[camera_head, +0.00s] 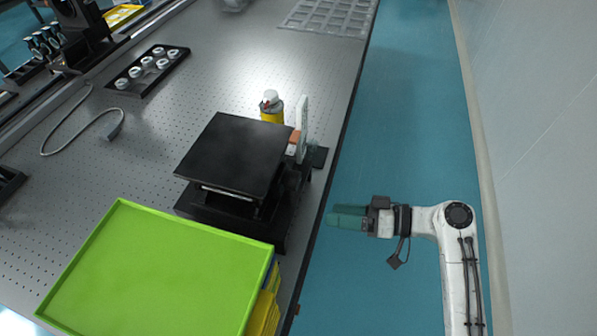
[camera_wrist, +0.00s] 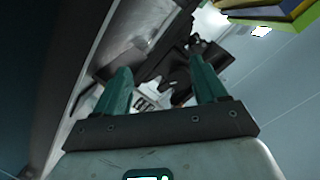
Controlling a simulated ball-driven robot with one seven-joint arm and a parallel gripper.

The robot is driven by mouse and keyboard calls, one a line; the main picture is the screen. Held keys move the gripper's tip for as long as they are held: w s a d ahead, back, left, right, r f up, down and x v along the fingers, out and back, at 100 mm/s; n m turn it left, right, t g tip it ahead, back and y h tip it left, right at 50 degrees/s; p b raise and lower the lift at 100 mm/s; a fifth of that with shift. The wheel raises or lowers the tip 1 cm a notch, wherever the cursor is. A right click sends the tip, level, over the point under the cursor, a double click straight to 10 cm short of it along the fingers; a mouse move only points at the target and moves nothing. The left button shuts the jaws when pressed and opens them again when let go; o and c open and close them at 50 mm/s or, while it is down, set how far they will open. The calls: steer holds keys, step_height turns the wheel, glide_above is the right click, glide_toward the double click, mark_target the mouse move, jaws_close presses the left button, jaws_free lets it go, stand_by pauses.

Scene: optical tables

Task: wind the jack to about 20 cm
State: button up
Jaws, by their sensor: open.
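The black lab jack (camera_head: 235,155) stands near the right edge of the perforated table, its flat top plate raised above a dark base. A white upright plate (camera_head: 303,130) stands just behind its right side. My gripper (camera_head: 333,217) is off the table's right edge, over the floor, with teal fingers pointing left towards the jack's base. In the wrist view my gripper (camera_wrist: 163,82) is open, and nothing shows between the fingers. Dark parts that look like the jack (camera_wrist: 175,65) show beyond the fingertips. I cannot clearly make out the jack's knob.
A green tray (camera_head: 150,275) sits in front of the jack, on yellow and blue items (camera_head: 263,305). A yellow bottle with a white cap (camera_head: 271,107) stands behind the jack. A black rack with several round parts (camera_head: 147,70) lies back left. Open floor (camera_head: 410,130) is at the right.

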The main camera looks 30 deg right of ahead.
mark_target(299, 182)
step_height(299, 182, up, 5)
steer(key=w+d+t+y, duration=0.1)
steer(key=w+d+t, duration=0.1)
steer(key=p+x, duration=0.3)
steer(key=x, duration=0.7)
steer(key=shift+w+a, duration=0.15)
steer(key=shift+a, duration=0.2)
steer(key=shift+c, duration=0.3)
steer(key=c, duration=1)
steer(key=shift+o, duration=0.2)
